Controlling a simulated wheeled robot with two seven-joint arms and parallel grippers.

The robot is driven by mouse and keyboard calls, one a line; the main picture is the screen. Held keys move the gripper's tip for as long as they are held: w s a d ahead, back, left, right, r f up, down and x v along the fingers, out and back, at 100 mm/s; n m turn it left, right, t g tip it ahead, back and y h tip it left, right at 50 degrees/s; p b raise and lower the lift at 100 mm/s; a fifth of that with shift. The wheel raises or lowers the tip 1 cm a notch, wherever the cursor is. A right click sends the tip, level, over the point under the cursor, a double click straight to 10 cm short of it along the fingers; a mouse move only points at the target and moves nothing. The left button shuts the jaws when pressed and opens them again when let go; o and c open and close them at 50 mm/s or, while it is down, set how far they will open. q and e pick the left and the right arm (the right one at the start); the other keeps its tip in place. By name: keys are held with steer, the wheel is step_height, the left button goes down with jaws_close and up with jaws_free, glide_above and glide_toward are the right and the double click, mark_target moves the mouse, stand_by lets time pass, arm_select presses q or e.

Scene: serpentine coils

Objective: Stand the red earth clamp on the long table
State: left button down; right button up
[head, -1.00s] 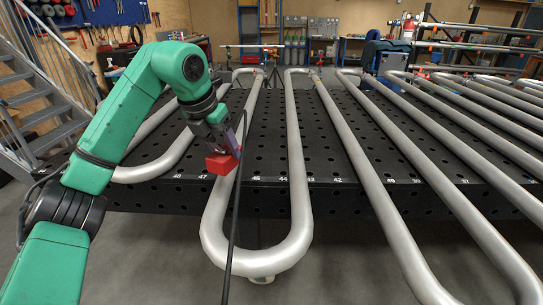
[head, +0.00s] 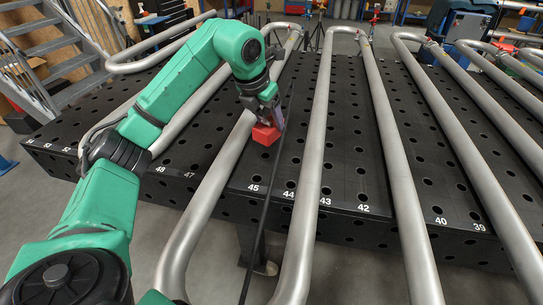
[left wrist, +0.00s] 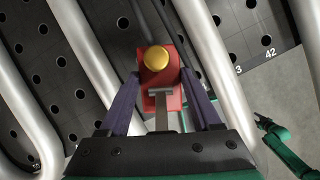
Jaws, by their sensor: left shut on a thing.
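The red earth clamp (head: 264,135) is a small red block in the jaws of my left gripper (head: 270,117). In the left wrist view the clamp (left wrist: 170,100) shows a round yellow knob and sits between the two purple fingers. The long table (head: 345,150) is black and full of holes. The clamp appears over its top near the number 45, close to a pipe; I cannot tell whether it touches the table.
Long grey serpentine pipes (head: 318,130) lie across the table and overhang its front edge. A black cable (head: 264,215) runs past the clamp down to the front. Bare table strips lie between the pipes. A metal stair (head: 45,50) stands at the far left.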

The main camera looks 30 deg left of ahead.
mark_target(260, 135)
arm_select(q)
steer(key=f+p, duration=0.1)
steer(key=f, duration=1.1)
steer(key=shift+w+f, duration=0.15)
steer(key=shift+w, duration=0.05)
steer(key=shift+w+f, duration=0.1)
steer(key=shift+f, duration=0.2)
steer(key=shift+c, duration=0.4)
jaws_free()
arm_select(e)
steer(key=shift+w+a+r, duration=0.15)
steer(key=shift+w+r, duration=0.45)
steer(key=shift+w, duration=0.1)
arm_select(q)
steer(key=b+v, duration=0.1)
steer(key=v, duration=1)
steer(key=shift+r, duration=0.25)
steer(key=shift+s+r, duration=0.25)
steer(key=shift+s, duration=0.05)
arm_select(e)
steer(key=shift+f, duration=0.7)
